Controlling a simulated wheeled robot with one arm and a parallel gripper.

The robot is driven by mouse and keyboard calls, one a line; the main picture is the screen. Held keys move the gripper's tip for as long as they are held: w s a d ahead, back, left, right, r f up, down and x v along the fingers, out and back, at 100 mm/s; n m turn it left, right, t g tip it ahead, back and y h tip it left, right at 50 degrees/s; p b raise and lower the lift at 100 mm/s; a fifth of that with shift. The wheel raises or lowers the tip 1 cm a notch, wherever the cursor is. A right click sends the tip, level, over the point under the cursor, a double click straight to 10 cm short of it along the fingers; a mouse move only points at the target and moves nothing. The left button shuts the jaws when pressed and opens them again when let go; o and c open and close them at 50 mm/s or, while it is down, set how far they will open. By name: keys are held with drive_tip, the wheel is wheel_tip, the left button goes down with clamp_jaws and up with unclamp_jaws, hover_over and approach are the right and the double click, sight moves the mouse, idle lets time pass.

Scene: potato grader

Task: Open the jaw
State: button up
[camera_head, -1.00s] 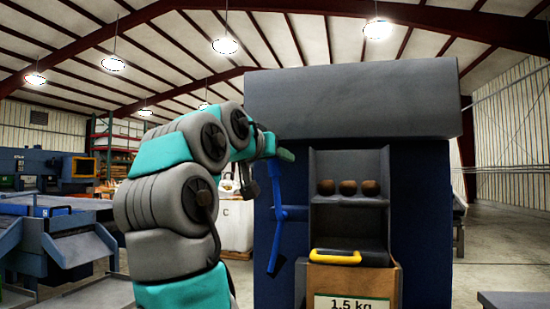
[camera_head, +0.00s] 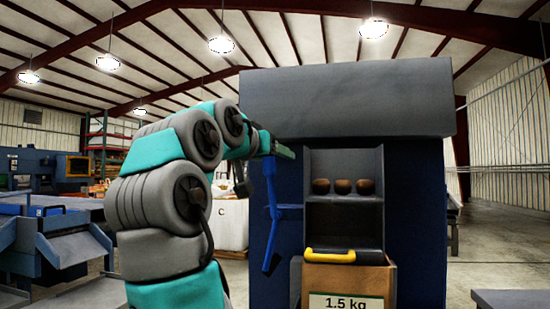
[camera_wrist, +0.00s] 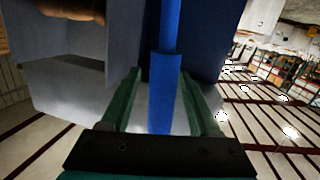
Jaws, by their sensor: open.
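My gripper (camera_wrist: 161,76) is open, with its two green fingers apart. A blue bar handle (camera_wrist: 165,100) runs between the fingers in the wrist view, with visible gaps on both sides. In the head view, the same blue lever (camera_head: 270,215) hangs on the left front of the dark blue grader machine (camera_head: 418,220). My gripper (camera_head: 283,151) is at the lever's upper end. In the head view I cannot see both fingers.
Three potatoes (camera_head: 342,187) sit on a shelf in the machine's grey recess. Below are a yellow handle (camera_head: 330,256) and a box labelled 1.5 kg (camera_head: 346,301). A white sack marked C (camera_head: 230,222) stands behind my arm.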

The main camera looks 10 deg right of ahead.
drive_tip(key=f+b+v, duration=0.1)
drive_tip(key=v, duration=0.6)
drive_tip(key=shift+s+r, duration=0.2)
drive_tip(key=shift+r, duration=0.25)
drive_tip(key=shift+a, duration=0.1)
